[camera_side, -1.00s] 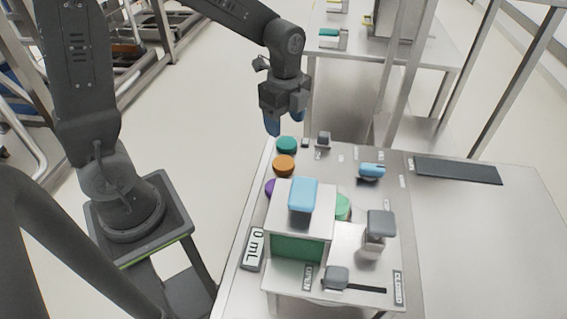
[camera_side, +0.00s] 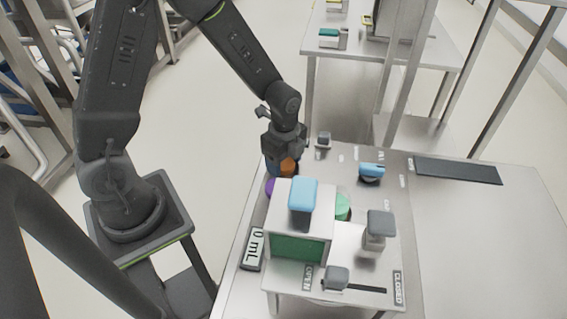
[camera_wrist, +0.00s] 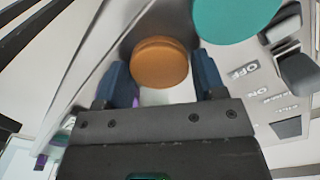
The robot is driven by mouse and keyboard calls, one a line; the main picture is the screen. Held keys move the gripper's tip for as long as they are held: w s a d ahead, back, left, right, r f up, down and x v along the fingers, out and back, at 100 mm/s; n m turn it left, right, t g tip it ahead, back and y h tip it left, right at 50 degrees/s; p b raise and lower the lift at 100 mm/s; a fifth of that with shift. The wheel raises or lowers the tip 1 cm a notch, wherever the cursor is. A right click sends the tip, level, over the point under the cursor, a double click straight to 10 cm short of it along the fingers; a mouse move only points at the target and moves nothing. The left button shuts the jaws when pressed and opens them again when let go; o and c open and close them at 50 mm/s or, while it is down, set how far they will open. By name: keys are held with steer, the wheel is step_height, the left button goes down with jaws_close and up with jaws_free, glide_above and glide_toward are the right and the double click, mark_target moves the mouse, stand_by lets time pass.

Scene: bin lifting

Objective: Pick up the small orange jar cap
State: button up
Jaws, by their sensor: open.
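The small orange jar cap (camera_wrist: 159,64) lies between the two blue fingertips of my gripper (camera_wrist: 165,80) in the wrist view, with a gap visible on the sides. In the side view the orange cap (camera_side: 288,166) shows partly beside the fingers of my gripper (camera_side: 280,170), which is low at the table's left edge. My gripper is open around the cap. Whether a finger touches the cap cannot be told.
A teal cap (camera_wrist: 232,14) sits close beside the orange one. A purple cap (camera_side: 270,187) is just nearer the camera. A white box with a blue knob (camera_side: 303,195) stands in front. Switches with an OFF label (camera_wrist: 243,71) lie to the right.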

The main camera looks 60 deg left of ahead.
steer(key=c, duration=0.5)
steer(key=shift+r, duration=0.1)
steer(key=shift+c, duration=0.2)
